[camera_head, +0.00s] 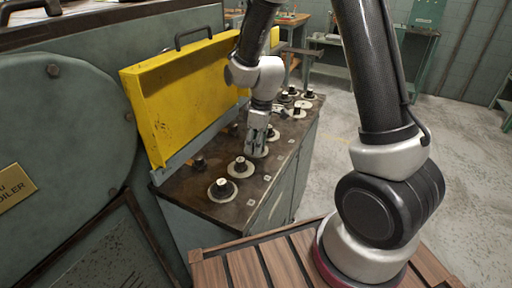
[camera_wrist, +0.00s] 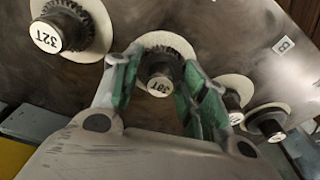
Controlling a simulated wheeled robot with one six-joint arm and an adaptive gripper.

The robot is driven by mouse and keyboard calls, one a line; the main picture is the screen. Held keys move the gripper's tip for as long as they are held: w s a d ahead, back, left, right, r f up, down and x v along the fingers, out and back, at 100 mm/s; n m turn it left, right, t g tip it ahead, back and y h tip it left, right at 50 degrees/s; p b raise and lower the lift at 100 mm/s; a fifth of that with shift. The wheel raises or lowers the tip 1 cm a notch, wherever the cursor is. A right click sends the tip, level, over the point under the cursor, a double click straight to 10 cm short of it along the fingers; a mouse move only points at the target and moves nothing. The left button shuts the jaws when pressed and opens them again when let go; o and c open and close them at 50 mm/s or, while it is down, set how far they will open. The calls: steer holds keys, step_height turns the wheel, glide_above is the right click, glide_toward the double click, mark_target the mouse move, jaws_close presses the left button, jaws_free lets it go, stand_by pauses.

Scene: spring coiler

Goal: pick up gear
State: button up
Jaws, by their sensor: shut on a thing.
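My gripper (camera_head: 259,138) reaches down onto the bench top beside the yellow guard. In the wrist view its green-padded fingers (camera_wrist: 160,74) close on both sides of a dark toothed gear (camera_wrist: 162,62) on a pale round disc. A round white-capped post stands in the gear's middle; its label is partly turned and hard to read. The gear sits at its station on the bench, with no clear gap seen under it. In the head view the fingers mostly hide it.
Another gear marked 32T (camera_wrist: 62,24) stands close beside it. Two more capped posts (camera_wrist: 232,100) are on the other side. In the head view several gear stations (camera_head: 222,189) line the dark bench top (camera_head: 200,208). The yellow guard (camera_head: 180,100) rises along the left.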

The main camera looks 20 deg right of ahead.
steer(key=shift+r, duration=0.1)
step_height(320, 180, up, 12)
steer(key=shift+r, duration=0.25)
stand_by(0.5)
